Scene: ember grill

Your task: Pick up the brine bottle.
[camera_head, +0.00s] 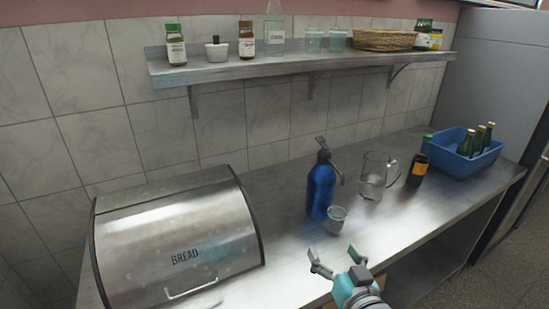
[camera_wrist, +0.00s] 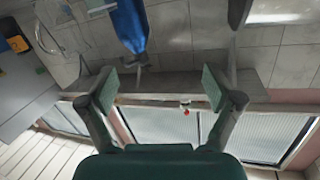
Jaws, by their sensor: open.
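No readable label marks the brine bottle, so I cannot tell which one it is. Candidates are a dark bottle with an orange label (camera_head: 418,170) upright on the counter, a clear bottle (camera_head: 274,32) on the wall shelf, and green bottles (camera_head: 464,143) in a blue crate. The orange label also shows at the left edge of the wrist view (camera_wrist: 18,43). My gripper (camera_head: 333,260) is open and empty near the counter's front edge, apart from all bottles. In the wrist view, nothing is between its fingers (camera_wrist: 160,88).
A blue siphon (camera_head: 320,190), grey cup (camera_head: 336,219) and glass pitcher (camera_head: 374,178) stand on the counter (camera_head: 285,245) beyond my gripper. A steel bread box (camera_head: 175,235) fills the left. The blue crate (camera_head: 480,164) is at right. The shelf (camera_head: 300,64) carries jars and a basket (camera_head: 383,40).

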